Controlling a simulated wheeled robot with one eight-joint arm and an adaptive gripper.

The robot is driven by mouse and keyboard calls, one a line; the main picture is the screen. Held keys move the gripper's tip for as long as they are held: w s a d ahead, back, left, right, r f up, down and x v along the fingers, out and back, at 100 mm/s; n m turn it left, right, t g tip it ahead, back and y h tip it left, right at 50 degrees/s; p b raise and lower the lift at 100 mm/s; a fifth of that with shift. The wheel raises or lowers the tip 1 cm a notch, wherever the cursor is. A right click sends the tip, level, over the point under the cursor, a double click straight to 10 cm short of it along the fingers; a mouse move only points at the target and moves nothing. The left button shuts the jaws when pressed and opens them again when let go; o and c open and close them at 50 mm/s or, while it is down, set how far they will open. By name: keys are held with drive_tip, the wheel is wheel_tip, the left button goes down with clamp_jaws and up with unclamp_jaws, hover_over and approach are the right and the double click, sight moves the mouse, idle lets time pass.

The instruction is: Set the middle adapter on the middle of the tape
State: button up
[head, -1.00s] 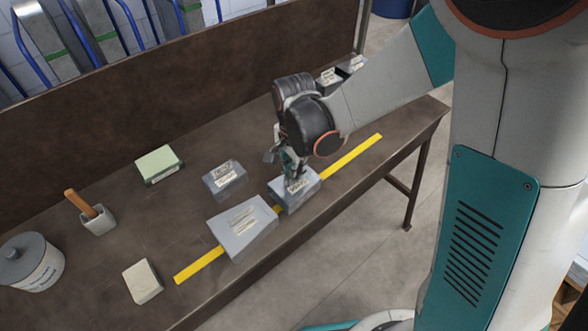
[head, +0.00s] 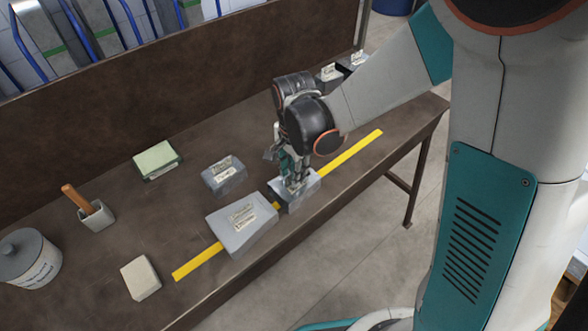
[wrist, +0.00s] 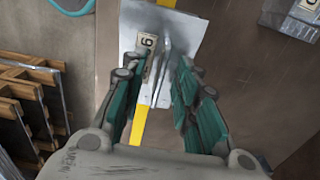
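A grey adapter (head: 306,196) with a pale label sits on the yellow tape (head: 350,154), near its middle. It also shows in the wrist view (wrist: 186,32), with the tape emerging from under it. My gripper (head: 296,180) is right above this adapter, its fingertips low over the top. In the wrist view the fingers (wrist: 164,75) stand apart on either side of the thin upright fin, and look open. A larger grey adapter (head: 232,232) lies across the tape to the left. Finger contact is unclear.
A green-topped block (head: 157,158), a cup with a wooden handle (head: 97,217), a grey canister (head: 30,262) and a cream block (head: 141,279) stand on the bench at left. Dark blocks (head: 330,76) lie behind my arm. A tall back panel bounds the bench.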

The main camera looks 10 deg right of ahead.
drive_tip(key=shift+r, duration=3.75)
drive_tip(key=shift+d, duration=0.1)
drive_tip(key=d+r+n+t+p, duration=0.1)
drive_tip(key=d+r+n, duration=0.1)
drive_tip(key=d+r, duration=0.4)
drive_tip(key=s+d+r+n+t, duration=0.2)
drive_tip(key=s+d+n+t, duration=0.1)
drive_tip(key=s, duration=0.3)
drive_tip(key=s+d+r+n+t+b, duration=0.1)
drive_tip(key=s+d+r+n+t, duration=0.2)
drive_tip(key=s+d+n, duration=0.2)
drive_tip(key=shift+s+n, duration=0.6)
drive_tip(key=shift+s, duration=0.4)
